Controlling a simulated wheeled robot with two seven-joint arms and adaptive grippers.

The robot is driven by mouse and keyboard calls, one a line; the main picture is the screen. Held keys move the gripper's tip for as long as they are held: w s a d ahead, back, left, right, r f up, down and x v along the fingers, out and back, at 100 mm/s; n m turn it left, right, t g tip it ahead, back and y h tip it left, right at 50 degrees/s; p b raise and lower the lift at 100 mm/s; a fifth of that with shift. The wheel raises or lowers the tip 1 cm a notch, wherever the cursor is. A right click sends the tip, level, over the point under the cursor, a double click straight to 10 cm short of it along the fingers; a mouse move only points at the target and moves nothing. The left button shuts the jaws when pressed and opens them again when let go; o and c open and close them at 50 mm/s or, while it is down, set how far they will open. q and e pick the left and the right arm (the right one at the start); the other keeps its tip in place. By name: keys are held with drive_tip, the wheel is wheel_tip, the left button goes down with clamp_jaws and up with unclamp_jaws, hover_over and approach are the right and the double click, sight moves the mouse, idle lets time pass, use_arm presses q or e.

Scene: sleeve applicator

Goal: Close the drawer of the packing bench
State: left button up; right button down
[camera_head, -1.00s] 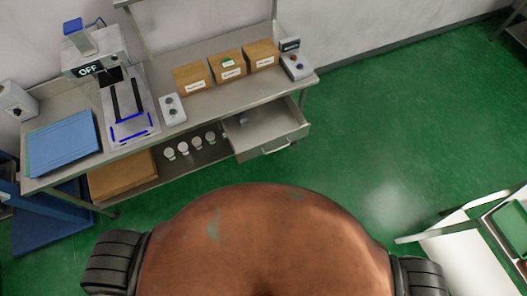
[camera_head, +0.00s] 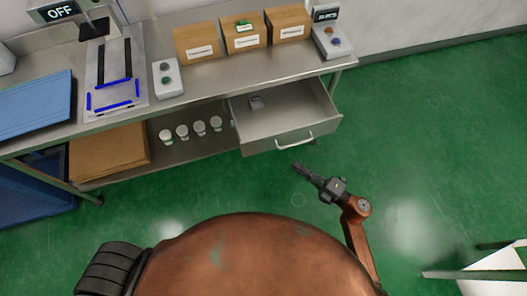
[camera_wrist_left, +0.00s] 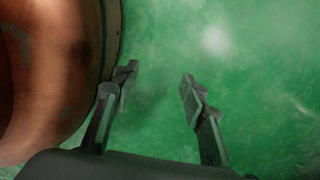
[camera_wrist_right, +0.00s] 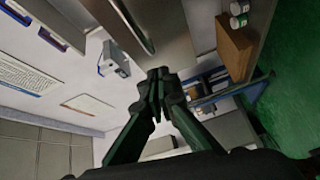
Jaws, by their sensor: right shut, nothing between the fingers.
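The drawer (camera_head: 285,120) of the packing bench is pulled out at the right end of the bench, with a bar handle (camera_head: 294,142) on its front. A small grey object (camera_head: 256,103) lies inside it. My right gripper (camera_head: 298,166) is shut and empty, just in front of the drawer and apart from the handle. In the right wrist view its fingers (camera_wrist_right: 158,75) meet at the tips, with the bench beyond. My left gripper shows only in the left wrist view (camera_wrist_left: 158,75), with its fingers apart and nothing between them, over the green floor.
The bench top (camera_head: 210,82) holds several cardboard boxes, a button box (camera_head: 167,77) and a machine marked OFF (camera_head: 62,12). Several white cups (camera_head: 183,132) stand on the lower shelf left of the drawer. A white table (camera_head: 495,270) is at lower right. The floor before the drawer is clear.

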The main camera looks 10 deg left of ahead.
drive_tip(key=s+a+n+g+y+b, duration=0.1)
drive_tip(key=s+a+n+g+b, duration=0.1)
drive_tip(key=s+a+n+g, duration=0.15)
drive_tip(key=b, duration=0.2)
approach(251, 149)
drive_tip(key=s+a, duration=0.2)
drive_tip(key=a, duration=0.1)
use_arm(q)
drive_tip(key=w, duration=0.6)
drive_tip(key=shift+d+r+b, duration=0.25)
drive_tip(key=shift+r+b, duration=0.05)
drive_tip(key=shift+b, duration=0.05)
use_arm(e)
drive_tip(key=shift+n+t, duration=0.25)
drive_tip(key=shift+w+a, duration=0.65)
drive_tip(key=shift+w, duration=0.15)
drive_tip(key=shift+w+a, duration=0.6)
drive_tip(key=shift+w, duration=0.25)
